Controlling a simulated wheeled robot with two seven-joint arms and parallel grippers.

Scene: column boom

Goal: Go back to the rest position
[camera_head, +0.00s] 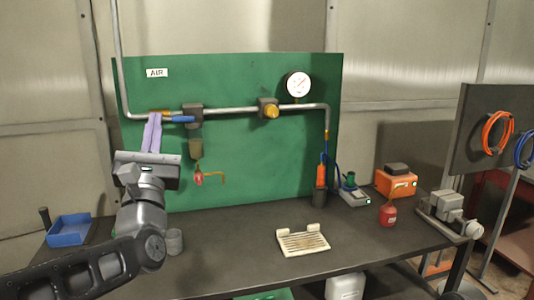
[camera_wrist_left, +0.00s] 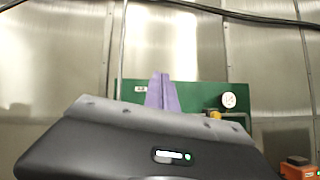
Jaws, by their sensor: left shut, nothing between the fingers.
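My left gripper (camera_head: 154,116) is in front of the left part of the green panel (camera_head: 255,160). Its purple fingers point up and are closed together, with nothing between them. The fingertips overlap the pipe (camera_head: 232,110) in the picture, just left of the blue valve handle (camera_head: 181,119); I cannot tell whether they touch. In the left wrist view the purple fingers (camera_wrist_left: 161,76) stand close together above the dark gripper body, with the green panel (camera_wrist_left: 195,92) behind. My right gripper is not in view.
The dark bench (camera_head: 225,262) carries a blue bin (camera_head: 69,231), a grey cup (camera_head: 174,242), a slotted cream tray (camera_head: 302,241), a red container (camera_head: 388,214) and an orange box (camera_head: 396,183). A gauge (camera_head: 298,85) and a red-handled tap (camera_head: 198,178) are at the panel. The front middle bench is clear.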

